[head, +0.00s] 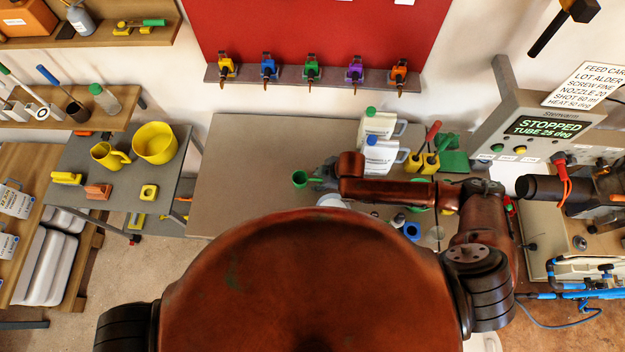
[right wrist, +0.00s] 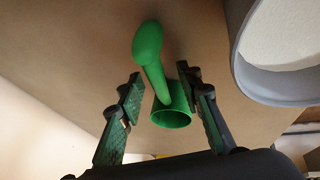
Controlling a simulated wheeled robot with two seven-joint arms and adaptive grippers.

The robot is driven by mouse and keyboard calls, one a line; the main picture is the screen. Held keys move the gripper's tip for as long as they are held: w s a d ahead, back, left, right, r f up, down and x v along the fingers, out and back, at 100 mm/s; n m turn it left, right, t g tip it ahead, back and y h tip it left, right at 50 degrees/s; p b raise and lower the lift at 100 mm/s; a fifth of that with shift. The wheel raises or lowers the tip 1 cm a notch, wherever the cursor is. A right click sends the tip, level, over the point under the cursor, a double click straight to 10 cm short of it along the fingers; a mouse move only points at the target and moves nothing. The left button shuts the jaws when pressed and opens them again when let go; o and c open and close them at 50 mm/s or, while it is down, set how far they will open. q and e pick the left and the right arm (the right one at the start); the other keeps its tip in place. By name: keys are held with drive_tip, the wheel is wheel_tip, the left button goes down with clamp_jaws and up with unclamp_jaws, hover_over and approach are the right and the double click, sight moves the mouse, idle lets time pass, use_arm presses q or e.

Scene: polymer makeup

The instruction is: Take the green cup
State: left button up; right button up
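The green cup (head: 300,179) is at the middle of the brown table, just left of my right gripper (head: 322,174). In the right wrist view the cup (right wrist: 172,117) shows its round mouth, and a long green handle with a rounded end runs up from it. My right gripper (right wrist: 160,82) is open, with its fingers on either side of the cup and handle. The left finger stands clear of the handle. The right finger overlaps the cup's edge, and I cannot tell whether it touches. My left gripper is not in view.
A container of white material (right wrist: 285,55) is close on the right in the wrist view. White jugs (head: 380,155) and a yellow holder (head: 422,163) stand behind my right arm. The brown table (head: 245,165) is clear on the left. A yellow bowl (head: 155,150) is on the side table.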

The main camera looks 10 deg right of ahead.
drive_tip(key=shift+c, duration=0.3)
clamp_jaws()
drive_tip(key=shift+r, duration=0.15)
